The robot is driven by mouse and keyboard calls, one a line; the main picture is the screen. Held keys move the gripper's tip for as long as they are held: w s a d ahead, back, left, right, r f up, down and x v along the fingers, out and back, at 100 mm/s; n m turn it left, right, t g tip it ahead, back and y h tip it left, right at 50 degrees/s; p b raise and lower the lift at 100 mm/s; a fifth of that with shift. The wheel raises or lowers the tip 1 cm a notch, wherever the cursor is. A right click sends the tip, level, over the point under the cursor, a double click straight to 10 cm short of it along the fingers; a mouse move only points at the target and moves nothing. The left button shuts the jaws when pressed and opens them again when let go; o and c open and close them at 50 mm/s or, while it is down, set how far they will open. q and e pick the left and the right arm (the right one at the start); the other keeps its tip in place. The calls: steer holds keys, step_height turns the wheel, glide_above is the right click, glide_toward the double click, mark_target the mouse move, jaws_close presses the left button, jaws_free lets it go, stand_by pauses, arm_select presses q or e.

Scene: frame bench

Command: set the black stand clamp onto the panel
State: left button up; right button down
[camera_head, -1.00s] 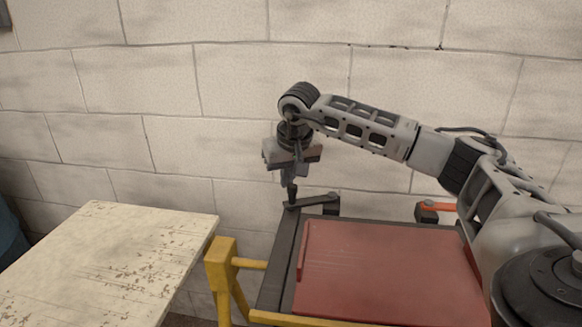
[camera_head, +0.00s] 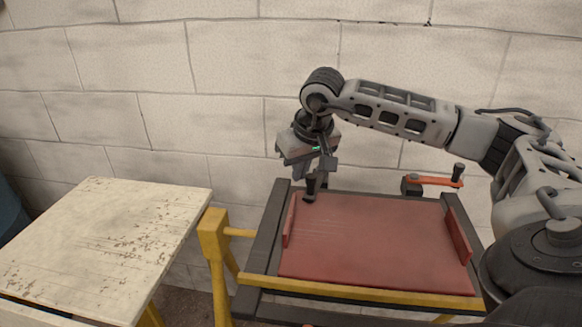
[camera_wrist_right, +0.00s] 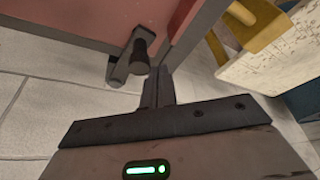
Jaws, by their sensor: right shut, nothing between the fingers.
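The black stand clamp (camera_head: 309,195) is at the back left corner of the red panel (camera_head: 380,240). Its lever points forward over the panel's edge, and its dark handle stands up from it. In the right wrist view the clamp (camera_wrist_right: 128,68) reaches over the edge of the red panel (camera_wrist_right: 70,20). My right gripper (camera_head: 312,172) is just above the clamp handle, pointing down. In the wrist view its fingers (camera_wrist_right: 158,80) are shut and empty beside the clamp. I cannot tell whether they touch the handle. My left gripper is out of view.
An orange clamp (camera_head: 435,181) with a black handle stands at the back right, its lever pointing right, off the panel. The dark frame (camera_head: 262,235) has yellow rails (camera_head: 360,291). A worn pale board (camera_head: 100,240) lies left. A block wall (camera_head: 230,90) stands close behind.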

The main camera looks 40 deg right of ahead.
steer(key=shift+s+d+f+b, duration=0.1)
steer(key=shift+s+d+b, duration=0.15)
steer(key=shift+s, duration=0.3)
steer(key=shift+s+d+b, duration=0.15)
steer(key=shift+s+d, duration=0.05)
steer(key=shift+s, duration=0.3)
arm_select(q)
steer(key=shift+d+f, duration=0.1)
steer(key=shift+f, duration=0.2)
